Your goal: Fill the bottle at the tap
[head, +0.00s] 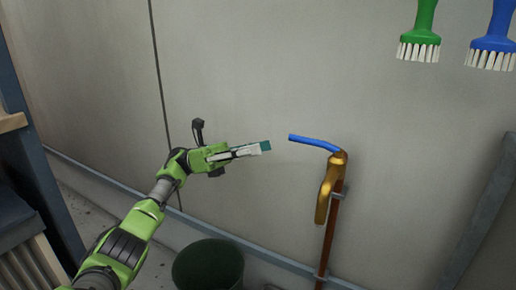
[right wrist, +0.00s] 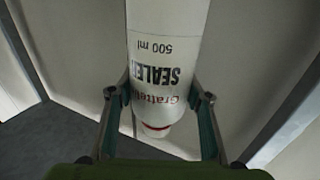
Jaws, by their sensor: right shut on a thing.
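The brass tap (head: 329,188) stands on a copper pipe (head: 328,235) against the wall. Its blue lever (head: 314,143) points left from the top. My left gripper (head: 264,146) is left of the lever's tip, with a small gap between them. Its fingers are seen side-on, so I cannot tell whether they are apart. In the right wrist view, my right gripper (right wrist: 163,112) is shut on a white cylindrical container (right wrist: 165,45). Its print reads "500 ml" and "SEALE…", upside down in this view. A red ring shows near its lower end. The head view does not show this container.
A dark green bucket (head: 208,265) stands on the floor below, left of the pipe. A green brush (head: 420,35) and a blue brush (head: 492,40) hang at upper right. Shelving (head: 30,130) stands at the left edge. The wall between is bare.

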